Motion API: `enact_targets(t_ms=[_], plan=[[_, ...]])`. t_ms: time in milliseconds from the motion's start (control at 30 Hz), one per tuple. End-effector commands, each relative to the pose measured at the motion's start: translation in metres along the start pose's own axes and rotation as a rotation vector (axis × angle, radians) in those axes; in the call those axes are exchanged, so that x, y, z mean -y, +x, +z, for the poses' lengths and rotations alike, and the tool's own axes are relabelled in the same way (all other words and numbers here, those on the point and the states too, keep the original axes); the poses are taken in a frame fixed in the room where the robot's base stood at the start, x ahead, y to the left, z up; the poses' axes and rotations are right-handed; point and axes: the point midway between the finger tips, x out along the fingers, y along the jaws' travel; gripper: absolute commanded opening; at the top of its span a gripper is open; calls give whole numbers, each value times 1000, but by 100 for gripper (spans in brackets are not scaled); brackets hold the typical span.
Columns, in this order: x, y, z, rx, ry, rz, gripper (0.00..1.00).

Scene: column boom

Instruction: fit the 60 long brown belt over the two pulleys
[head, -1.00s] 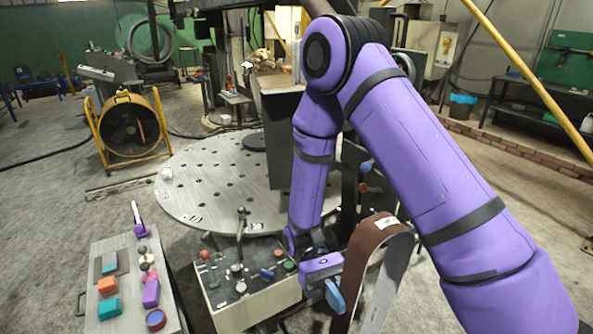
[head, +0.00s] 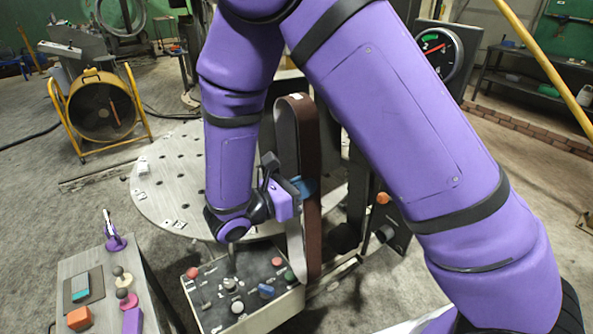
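The brown belt (head: 313,190) is a tall, narrow closed loop with a grey inner face. It hangs upright in the middle of the head view, its top bend near the dark column. My gripper (head: 300,187), purple with blue fingertips, is shut on the belt's near side about halfway up. The belt's bottom is close to the control box, and I cannot tell whether they touch. I cannot make out either pulley; my purple arm covers much of the middle and right.
The control box (head: 238,297) with knobs stands just below my gripper. A perforated round table (head: 160,190) lies behind it. A side bench (head: 95,262) with small coloured items is at lower left. A gauge (head: 438,52) and a dark panel with knobs (head: 386,222) are at right.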

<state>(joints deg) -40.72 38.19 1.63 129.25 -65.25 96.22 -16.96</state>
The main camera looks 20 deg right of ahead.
Motion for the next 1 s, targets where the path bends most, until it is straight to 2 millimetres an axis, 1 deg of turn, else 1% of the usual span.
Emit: enact_targets(t_ms=[100, 267, 1000], plan=[[-3, -2, 2, 3, 0, 25, 0], [-4, 3, 2, 3, 0, 26, 0], [-4, 41, 2, 1, 1, 24, 0]])
